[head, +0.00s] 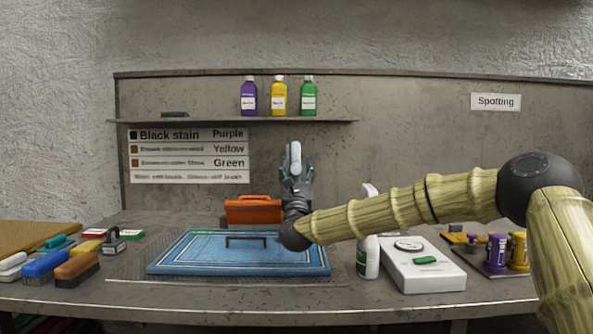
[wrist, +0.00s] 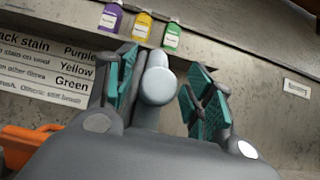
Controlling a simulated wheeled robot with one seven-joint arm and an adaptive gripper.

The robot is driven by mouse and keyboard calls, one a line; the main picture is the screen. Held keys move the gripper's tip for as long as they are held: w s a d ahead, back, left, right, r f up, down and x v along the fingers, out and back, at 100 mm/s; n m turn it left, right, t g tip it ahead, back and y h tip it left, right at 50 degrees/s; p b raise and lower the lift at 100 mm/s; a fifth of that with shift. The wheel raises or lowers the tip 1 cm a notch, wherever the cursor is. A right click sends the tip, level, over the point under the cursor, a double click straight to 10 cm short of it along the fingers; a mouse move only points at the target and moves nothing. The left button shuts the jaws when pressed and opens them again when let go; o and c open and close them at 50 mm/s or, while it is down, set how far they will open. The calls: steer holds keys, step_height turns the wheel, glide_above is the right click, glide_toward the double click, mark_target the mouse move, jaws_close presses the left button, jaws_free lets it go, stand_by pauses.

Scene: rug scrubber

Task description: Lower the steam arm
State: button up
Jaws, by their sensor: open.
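A pale grey rounded bar, which appears to be the steam arm (head: 294,154), stands upright at the middle of the bench. Its lower part is hidden behind my gripper and arm. My gripper (head: 297,178) points up, open, in front of it. In the wrist view the rounded end of the steam arm (wrist: 157,86) shows between the two teal-padded fingers of my gripper (wrist: 165,88), nearer the left finger. There is a clear gap to the right finger. I cannot tell whether the left finger touches it.
A blue rug (head: 200,258) with a black bracket lies below my arm. An orange case (head: 253,211) stands behind it. A spray bottle (head: 367,262) and a white scale (head: 422,272) are on the right, brushes (head: 77,268) on the left. A shelf (head: 220,121) holds three bottles.

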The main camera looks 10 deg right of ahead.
steer(key=shift+s, duration=0.1)
steer(key=v, duration=1.2)
steer(key=shift+d, duration=0.1)
